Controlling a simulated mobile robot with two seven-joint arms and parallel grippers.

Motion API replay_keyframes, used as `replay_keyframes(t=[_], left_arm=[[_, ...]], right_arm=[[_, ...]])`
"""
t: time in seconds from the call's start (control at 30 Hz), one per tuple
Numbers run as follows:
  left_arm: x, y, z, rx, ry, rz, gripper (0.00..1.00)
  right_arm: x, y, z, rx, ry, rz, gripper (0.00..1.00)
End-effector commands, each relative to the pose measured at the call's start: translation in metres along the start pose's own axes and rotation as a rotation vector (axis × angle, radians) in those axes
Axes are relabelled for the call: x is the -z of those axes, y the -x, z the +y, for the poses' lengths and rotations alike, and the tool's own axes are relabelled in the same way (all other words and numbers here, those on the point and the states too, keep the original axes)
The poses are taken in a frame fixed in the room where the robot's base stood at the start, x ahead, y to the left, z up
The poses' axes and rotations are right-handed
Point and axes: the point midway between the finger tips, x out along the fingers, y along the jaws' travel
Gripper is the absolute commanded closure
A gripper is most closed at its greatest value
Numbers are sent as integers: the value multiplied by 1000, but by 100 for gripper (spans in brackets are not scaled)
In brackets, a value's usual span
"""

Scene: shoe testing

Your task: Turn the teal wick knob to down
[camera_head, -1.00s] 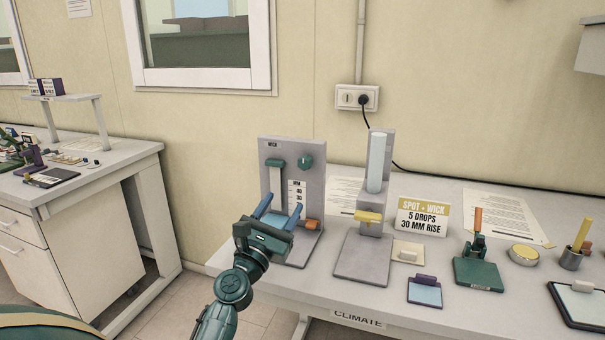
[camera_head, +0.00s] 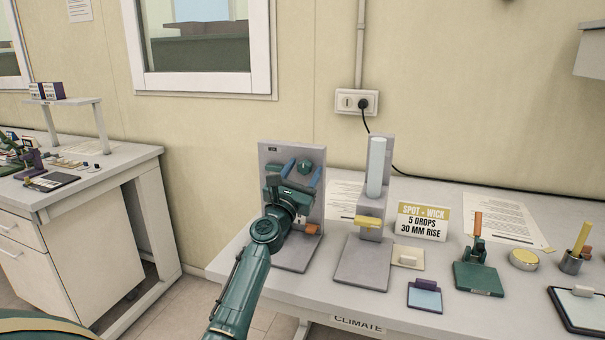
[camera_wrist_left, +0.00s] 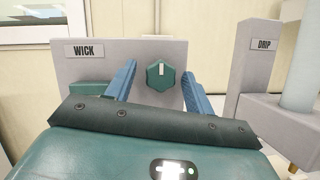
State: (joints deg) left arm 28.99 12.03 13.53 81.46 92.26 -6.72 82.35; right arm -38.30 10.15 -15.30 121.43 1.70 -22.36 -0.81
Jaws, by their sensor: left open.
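The teal wick knob (camera_head: 305,167) is on the upper right of the grey WICK panel (camera_head: 318,157). In the left wrist view the knob (camera_wrist_left: 160,74) is a teal hexagon with a white mark pointing up. My left gripper (camera_head: 302,170) is open in front of the panel. In the left wrist view its two blue fingers (camera_wrist_left: 158,85) stand either side of the knob, with a gap on each side. I cannot tell how far the fingertips are from the panel. My gripper hides much of the panel's middle. My right gripper is not in view.
The grey DRIP stand (camera_head: 388,150) with a yellow lever (camera_head: 368,221) stands close on the right. An orange block (camera_head: 313,229) sits low on the WICK stand. A SPOT + WICK sign (camera_head: 422,221) and small tools are further right. The wall is behind.

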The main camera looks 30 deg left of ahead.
Motion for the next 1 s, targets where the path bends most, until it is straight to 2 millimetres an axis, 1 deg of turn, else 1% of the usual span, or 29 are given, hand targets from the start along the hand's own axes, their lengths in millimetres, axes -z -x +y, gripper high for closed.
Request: replay_keyframes(t=[0.17, 0.2, 0.73, 1.0], left_arm=[[0, 0, 0, 0, 0, 0, 47], [0, 0, 0, 0, 0, 0, 49], [0, 0, 0, 0, 0, 0, 92], [0, 0, 0, 12, -28, 0, 92]], right_arm=[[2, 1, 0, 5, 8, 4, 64], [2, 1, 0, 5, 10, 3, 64], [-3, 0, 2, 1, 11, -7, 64], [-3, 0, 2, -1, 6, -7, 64]])
